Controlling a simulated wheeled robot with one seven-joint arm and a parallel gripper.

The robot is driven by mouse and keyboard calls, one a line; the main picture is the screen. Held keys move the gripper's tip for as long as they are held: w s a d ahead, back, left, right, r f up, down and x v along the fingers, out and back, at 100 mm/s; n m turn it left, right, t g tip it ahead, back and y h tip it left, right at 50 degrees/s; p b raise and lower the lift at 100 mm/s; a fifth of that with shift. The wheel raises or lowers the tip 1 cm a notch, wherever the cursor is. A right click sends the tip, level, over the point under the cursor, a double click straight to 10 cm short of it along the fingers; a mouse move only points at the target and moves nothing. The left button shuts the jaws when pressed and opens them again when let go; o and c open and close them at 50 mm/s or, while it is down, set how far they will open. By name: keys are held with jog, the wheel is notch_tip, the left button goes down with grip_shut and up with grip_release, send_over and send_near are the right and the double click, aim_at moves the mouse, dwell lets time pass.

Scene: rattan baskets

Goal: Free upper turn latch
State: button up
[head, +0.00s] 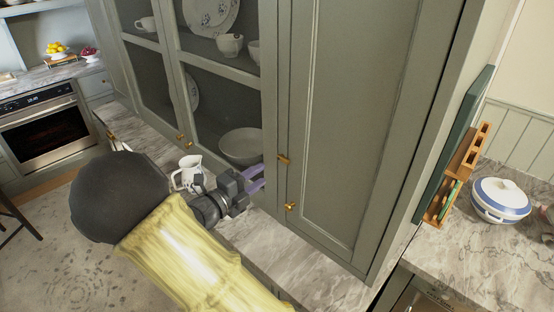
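The upper turn latch (283,159) is a small brass fitting at the left edge of the tall grey-green cabinet door (325,130). A second brass fitting (291,206) sits below it on the same door. My gripper (264,176) has purple fingers and points right, toward the door edge. It is left of and slightly below the upper latch, with a gap between them. The two fingers look spread, with nothing seen between them. The latch is small here, so its exact turn is hard to read.
A glass-fronted cabinet with a bowl (241,146) and cups is left of the door. A white pitcher (187,172) stands on the marble counter (262,246) near my wrist. A wooden rack (462,175) and a lidded pot (500,200) are at the right.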

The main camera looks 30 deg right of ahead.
aim_at(282, 160)
jog(key=p+x, duration=0.2)
jog(key=x, duration=0.6)
jog(key=shift+c, duration=0.3)
grip_shut()
